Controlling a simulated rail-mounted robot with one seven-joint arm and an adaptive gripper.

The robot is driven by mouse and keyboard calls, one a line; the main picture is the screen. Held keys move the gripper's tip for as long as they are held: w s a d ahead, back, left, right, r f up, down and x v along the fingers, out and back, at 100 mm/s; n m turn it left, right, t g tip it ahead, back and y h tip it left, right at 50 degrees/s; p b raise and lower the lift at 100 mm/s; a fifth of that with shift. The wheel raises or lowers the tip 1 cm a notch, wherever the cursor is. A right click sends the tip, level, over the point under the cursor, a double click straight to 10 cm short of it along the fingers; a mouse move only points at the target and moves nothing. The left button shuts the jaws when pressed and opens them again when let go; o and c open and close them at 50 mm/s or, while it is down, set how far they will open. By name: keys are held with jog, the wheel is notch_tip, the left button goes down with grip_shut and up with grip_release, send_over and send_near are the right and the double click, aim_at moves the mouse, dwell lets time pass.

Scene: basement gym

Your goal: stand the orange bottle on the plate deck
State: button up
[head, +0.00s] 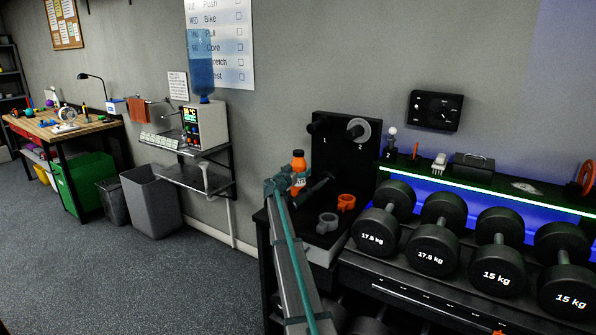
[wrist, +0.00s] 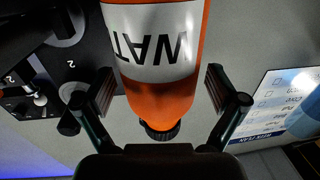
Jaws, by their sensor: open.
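The orange bottle (head: 298,162) has a black cap and a white label with black letters. It looks upright in the head view, near the left side of the black plate deck (head: 309,237). My gripper (head: 291,184) is at the bottle and hides its lower part, so I cannot tell whether its base rests on the deck. In the wrist view the bottle (wrist: 165,95) hangs inverted in the picture, between the two open fingers of my gripper (wrist: 158,85). A gap shows on each side of it.
A grey collar (head: 327,222) and an orange collar (head: 346,201) lie on the deck, before a black back panel (head: 332,150) with numbered pegs. Dumbbells (head: 433,235) fill the rack at right. A shelf with a water dispenser (head: 205,125) is at left.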

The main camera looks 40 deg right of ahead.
jog(key=shift+r, duration=0.15)
jog(key=b+v, duration=0.2)
jog(key=v, duration=1)
jog(key=shift+w, duration=0.1)
